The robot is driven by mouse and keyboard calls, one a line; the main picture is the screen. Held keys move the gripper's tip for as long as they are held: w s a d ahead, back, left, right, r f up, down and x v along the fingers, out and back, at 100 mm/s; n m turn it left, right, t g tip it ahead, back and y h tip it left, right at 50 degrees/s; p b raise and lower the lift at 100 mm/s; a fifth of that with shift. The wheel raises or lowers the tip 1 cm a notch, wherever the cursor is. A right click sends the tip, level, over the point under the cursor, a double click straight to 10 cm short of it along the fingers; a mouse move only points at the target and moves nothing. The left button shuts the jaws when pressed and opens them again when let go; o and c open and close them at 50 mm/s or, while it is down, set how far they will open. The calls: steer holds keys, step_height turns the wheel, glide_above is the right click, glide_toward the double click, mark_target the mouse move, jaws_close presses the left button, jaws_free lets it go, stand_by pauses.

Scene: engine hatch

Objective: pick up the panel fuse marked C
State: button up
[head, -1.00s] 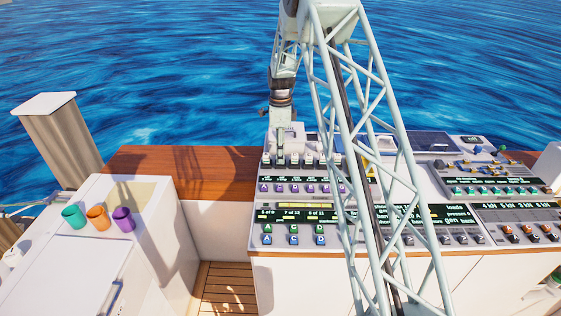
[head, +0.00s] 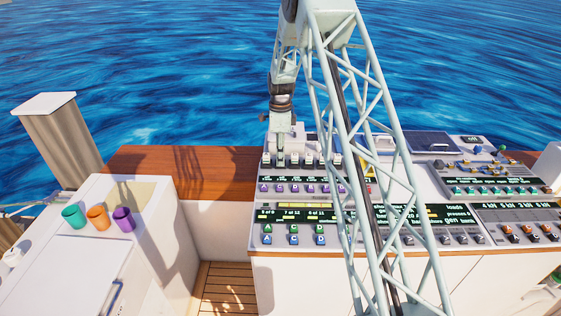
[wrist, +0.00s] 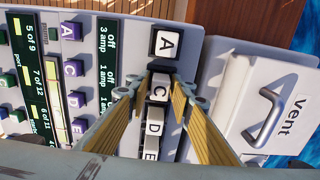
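The panel fuse marked C (wrist: 159,88) is a small block with a white lettered face, in a row on the grey panel. In the wrist view it stands between fuse A (wrist: 167,43) and fuse D (wrist: 154,121). My gripper (wrist: 161,80) is open around it, with one yellowish finger on each side; I cannot tell whether either finger touches it. In the head view my gripper (head: 281,159) points down at the left part of the fuse row and hides most of fuse C there.
Neighbouring fuses stand close on both sides of C. A vent cover (wrist: 262,105) with a raised handle lies right of the row in the wrist view. Purple lettered buttons (wrist: 72,67) and a dark display (wrist: 108,50) lie to the left. Three coloured cups (head: 97,217) stand far left.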

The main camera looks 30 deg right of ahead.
steer(key=c, duration=0.4)
steer(key=shift+r, duration=0.2)
steer(key=shift+r, duration=1.6)
steer(key=s+a, duration=0.1)
steer(key=s, duration=0.4)
steer(key=s+a+r, duration=0.1)
steer(key=s+a, duration=0.1)
steer(key=s, duration=0.3)
steer(key=s+a+b, duration=0.1)
steer(key=s, duration=0.4)
steer(key=shift+s+a+r, duration=0.15)
steer(key=shift+a+r, duration=0.1)
steer(key=shift+a, duration=0.15)
